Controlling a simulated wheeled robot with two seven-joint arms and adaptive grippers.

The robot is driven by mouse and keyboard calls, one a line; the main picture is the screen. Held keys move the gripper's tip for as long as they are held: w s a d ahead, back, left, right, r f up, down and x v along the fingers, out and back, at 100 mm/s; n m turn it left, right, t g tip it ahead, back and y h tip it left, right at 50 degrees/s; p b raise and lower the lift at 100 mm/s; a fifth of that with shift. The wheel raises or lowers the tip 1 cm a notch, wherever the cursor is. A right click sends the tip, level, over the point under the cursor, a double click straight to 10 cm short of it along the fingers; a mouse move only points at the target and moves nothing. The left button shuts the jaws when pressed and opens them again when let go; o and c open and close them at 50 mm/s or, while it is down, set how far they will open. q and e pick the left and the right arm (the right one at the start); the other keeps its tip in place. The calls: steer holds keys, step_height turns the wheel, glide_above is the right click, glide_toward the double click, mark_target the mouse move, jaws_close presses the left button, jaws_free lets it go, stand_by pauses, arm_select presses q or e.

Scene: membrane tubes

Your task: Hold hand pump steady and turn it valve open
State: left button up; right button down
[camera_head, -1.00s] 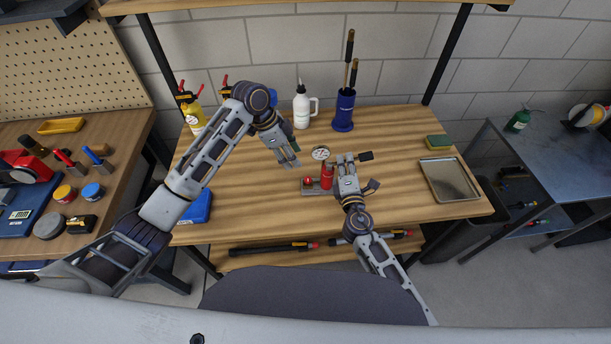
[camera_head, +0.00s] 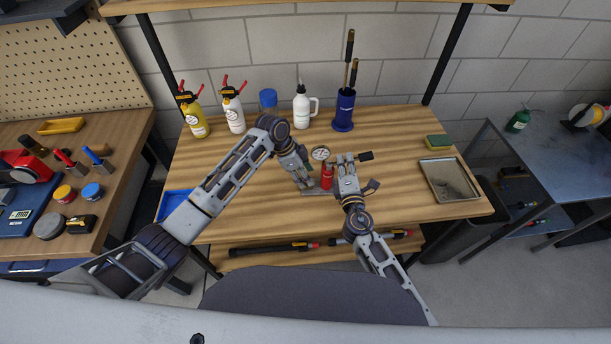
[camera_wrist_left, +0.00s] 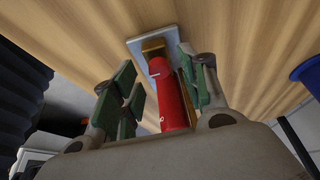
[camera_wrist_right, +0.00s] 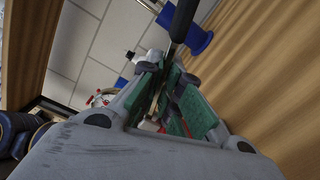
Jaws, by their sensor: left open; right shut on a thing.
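The hand pump is a red cylinder (camera_head: 327,177) on a grey base plate (camera_head: 313,193), with a round white gauge (camera_head: 320,153) above it, in the middle of the bench. It also shows in the left wrist view (camera_wrist_left: 171,97), lying between the spread green finger pads. My left gripper (camera_head: 305,185) is open, low at the pump's left side near the base. My right gripper (camera_head: 346,160) is shut on the pump's black-ended handle (camera_head: 365,156), at the pump's upper right. The handle also shows in the right wrist view (camera_wrist_right: 183,20). I cannot make out the valve.
White bottle (camera_head: 302,107) and blue holder with rods (camera_head: 343,112) stand behind. Yellow (camera_head: 194,116) and white sprayers (camera_head: 233,111) are back left. A metal tray (camera_head: 449,181) and sponge (camera_head: 438,141) are at right. A blue tray (camera_head: 173,204) is at left. The bench front is clear.

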arm_select(q)
steer(key=shift+d+f, duration=0.25)
steer(key=shift+f, duration=0.25)
jaws_close()
